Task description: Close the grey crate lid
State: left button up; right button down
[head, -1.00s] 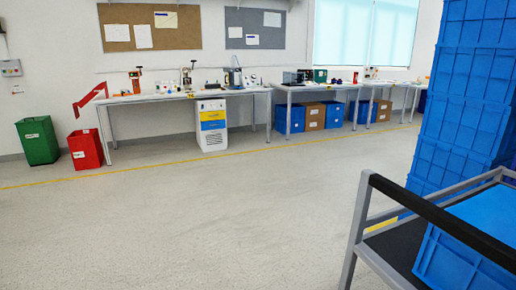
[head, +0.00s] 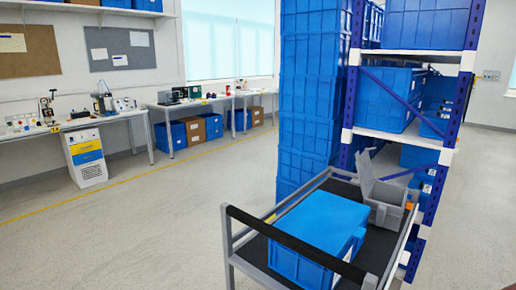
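A small grey crate (head: 385,212) stands on the black top of a cart at the lower right in the head view. Its grey lid (head: 364,168) is open and stands roughly upright at the crate's left side. A blue lidded box (head: 318,232) sits on the same cart, to the left of and nearer than the grey crate. Neither of my grippers shows in the head view.
The cart (head: 288,241) has a dark handle bar at its near left end. Stacked blue crates (head: 308,95) and a shelf rack (head: 449,148) stand behind it. Workbenches (head: 75,124) line the back wall.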

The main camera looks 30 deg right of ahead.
aim_at(363, 163)
jog(key=z, duration=1.65)
